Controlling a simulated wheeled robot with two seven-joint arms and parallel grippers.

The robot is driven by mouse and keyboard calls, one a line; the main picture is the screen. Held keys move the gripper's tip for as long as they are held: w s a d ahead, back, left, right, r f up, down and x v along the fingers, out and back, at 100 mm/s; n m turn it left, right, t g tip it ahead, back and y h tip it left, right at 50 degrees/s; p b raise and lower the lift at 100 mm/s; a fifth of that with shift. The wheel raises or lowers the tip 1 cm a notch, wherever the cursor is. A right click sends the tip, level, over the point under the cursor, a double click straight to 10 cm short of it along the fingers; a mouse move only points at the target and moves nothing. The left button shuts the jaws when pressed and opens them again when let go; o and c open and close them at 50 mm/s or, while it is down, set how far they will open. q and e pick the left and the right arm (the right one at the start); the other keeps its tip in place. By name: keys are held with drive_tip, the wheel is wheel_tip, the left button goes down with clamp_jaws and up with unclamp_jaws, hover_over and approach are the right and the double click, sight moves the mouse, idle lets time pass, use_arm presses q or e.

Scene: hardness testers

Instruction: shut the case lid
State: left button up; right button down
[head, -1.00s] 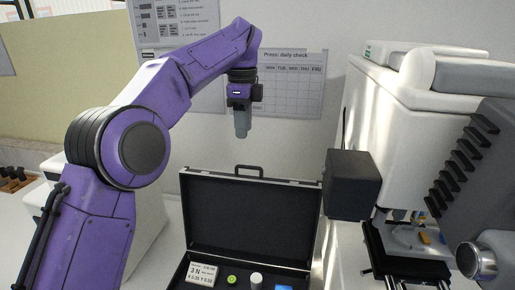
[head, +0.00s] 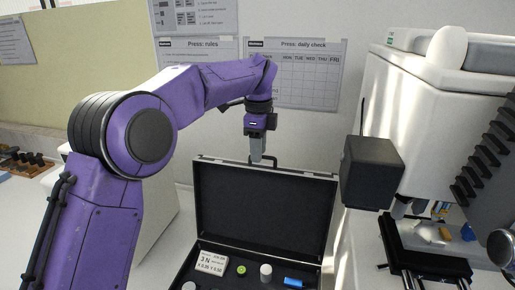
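The black case (head: 322,262) stands open on the white bench, its dark lid (head: 265,210) upright at the back. The lid's handle (head: 276,160) sticks up from the middle of its top edge. My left gripper (head: 257,157) points down, with its tip just at the lid's top edge and covering the left part of the handle. Whether it touches the lid I cannot tell. Its fingers look closed together with nothing between them. My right gripper is out of view.
In the case are a white label block (head: 212,263), a green round piece (head: 241,269), a pale cylinder (head: 266,271) and a blue piece (head: 293,282). A white tester (head: 405,110) stands close on the right, with a dark box (head: 372,172) near the lid.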

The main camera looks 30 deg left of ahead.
use_arm(q)
clamp_jaws()
idle(1.3)
